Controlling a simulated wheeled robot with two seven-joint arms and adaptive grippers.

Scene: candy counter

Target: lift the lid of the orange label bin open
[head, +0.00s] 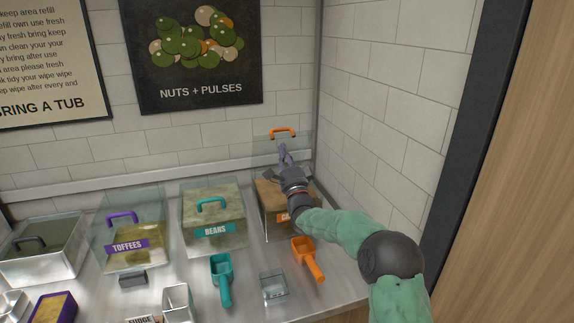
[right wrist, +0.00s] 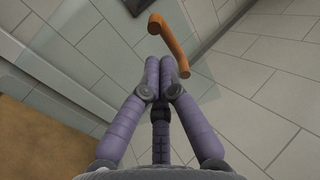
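The orange label bin (head: 276,224) stands at the right end of the counter by the side wall. Its orange label is partly hidden behind my right arm. Its clear lid (head: 264,158) stands raised at the back of the bin, with the orange handle (head: 283,131) at its top. The handle also shows in the right wrist view (right wrist: 171,49). My right gripper (head: 283,149) is in front of the raised lid, just below the handle. Its fingers (right wrist: 160,62) are together, beside the handle and not around it. Whether they touch the lid I cannot tell. My left gripper is out of view.
A teal-handled beans bin (head: 213,245) and a purple-handled toffees bin (head: 130,262) stand to the left. An orange scoop (head: 309,262), a teal scoop (head: 222,280) and a small clear tub (head: 273,286) lie in front. The tiled side wall (head: 378,130) is close on the right.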

